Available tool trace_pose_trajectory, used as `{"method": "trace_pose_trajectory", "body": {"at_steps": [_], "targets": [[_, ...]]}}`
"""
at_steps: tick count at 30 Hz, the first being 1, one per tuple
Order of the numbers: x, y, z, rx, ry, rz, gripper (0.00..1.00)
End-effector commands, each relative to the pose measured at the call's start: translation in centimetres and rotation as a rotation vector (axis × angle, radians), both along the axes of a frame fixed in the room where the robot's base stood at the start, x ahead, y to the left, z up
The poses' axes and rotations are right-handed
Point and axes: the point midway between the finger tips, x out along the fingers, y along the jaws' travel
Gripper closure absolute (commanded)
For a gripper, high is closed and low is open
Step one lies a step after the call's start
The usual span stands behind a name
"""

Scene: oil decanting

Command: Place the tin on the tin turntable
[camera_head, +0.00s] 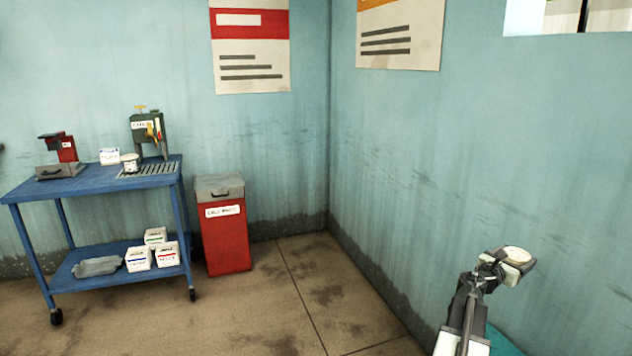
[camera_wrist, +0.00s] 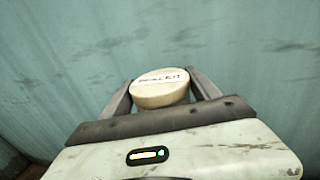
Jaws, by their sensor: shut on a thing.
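My gripper (camera_head: 508,262) is at the lower right of the head view, raised in front of the right wall. It is shut on a round cream tin (camera_head: 518,253). In the wrist view the tin (camera_wrist: 160,88) sits between the two grey fingers, with dark lettering on its pale face. The lettering is too blurred to read fully. I cannot make out a tin turntable for certain in either view.
The blue cart (camera_head: 75,187) stands at the left, bearing a green dispenser (camera_head: 148,135), a red device (camera_head: 66,149) and a white box (camera_head: 110,156). Its lower shelf holds white cartons and a grey tray (camera_head: 97,266). A red bin (camera_head: 226,245) stands beside it. The middle floor is clear.

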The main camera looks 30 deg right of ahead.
Motion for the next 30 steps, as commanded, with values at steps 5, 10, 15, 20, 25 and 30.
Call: {"method": "trace_pose_trajectory", "body": {"at_steps": [5, 10, 15, 20, 25, 30], "targets": [[0.0, 0.0, 8.6, 0.000, 0.000, 0.000, 0.94], [0.0, 0.0, 14.7, 0.000, 0.000, 0.000, 0.94], [0.0, 0.0, 18.0, 0.000, 0.000, 0.000, 0.94], [0.0, 0.0, 17.9, 0.000, 0.000, -0.001, 0.94], [0.0, 0.0, 17.8, 0.000, 0.000, -0.001, 0.94], [0.0, 0.0, 17.8, 0.000, 0.000, 0.000, 0.94]]}}
